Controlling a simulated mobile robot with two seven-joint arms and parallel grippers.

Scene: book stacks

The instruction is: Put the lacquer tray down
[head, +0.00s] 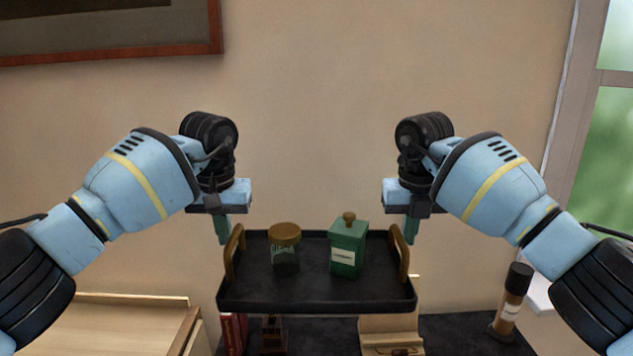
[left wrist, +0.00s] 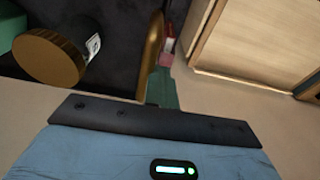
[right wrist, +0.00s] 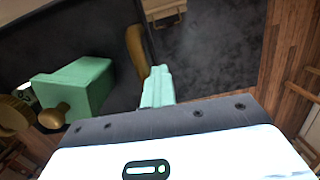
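The black lacquer tray (head: 318,296) is level above a dark tabletop in the head view. It has a brass-coloured handle at each end. My left gripper (head: 223,238) is at the left handle (head: 232,256), its teal fingers closed together there. My right gripper (head: 410,238) is likewise at the right handle (head: 404,256). The handles also show at the fingers in the left wrist view (left wrist: 153,45) and the right wrist view (right wrist: 137,50). A brown-lidded jar (head: 285,252) and a green canister (head: 347,252) stand upright on the tray. The exact finger contact is partly hidden.
Below the tray, red books (head: 232,332), a dark wooden item (head: 272,335) and a pale wooden stand (head: 390,333) are partly covered by it. A brown bottle (head: 511,300) stands on the tabletop (head: 465,335) at right. A light wooden cabinet (head: 105,325) is at left.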

